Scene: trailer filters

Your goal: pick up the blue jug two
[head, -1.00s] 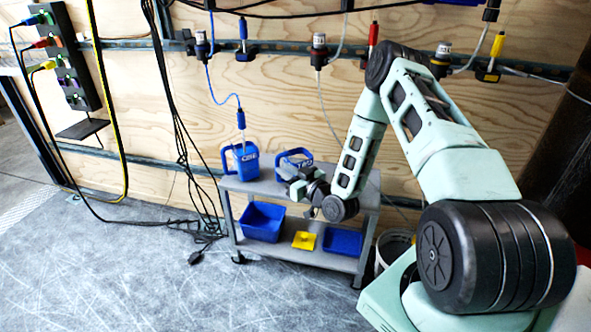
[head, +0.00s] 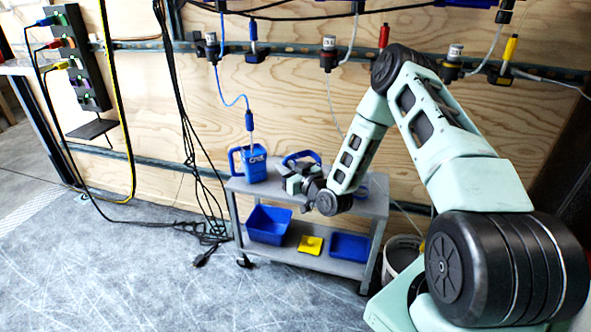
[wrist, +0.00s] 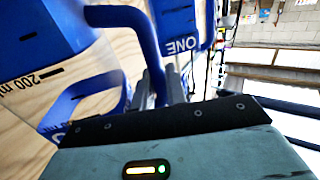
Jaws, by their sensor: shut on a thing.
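Blue jug two (head: 302,156) stands on the top shelf of a grey cart (head: 372,205), right of blue jug one (head: 254,170). My gripper (head: 293,182) is in front of jug two and hides much of it. In the wrist view my gripper (wrist: 160,88) is shut on the blue handle (wrist: 145,38) of jug two, with the handle between the two fingers. Jug two's body with an upside-down "200 ml" mark (wrist: 30,82) fills the left. Jug one (wrist: 180,30), with an upside-down "ONE", is close on the right. Whether jug two's base touches the shelf is hidden.
The lower shelf holds a blue bin (head: 268,225), a yellow item (head: 311,245) and a blue tray (head: 350,246). A blue hose plug (head: 249,120) hangs into jug one. A white bucket (head: 402,255) stands right of the cart. Black cables (head: 190,150) hang on the left.

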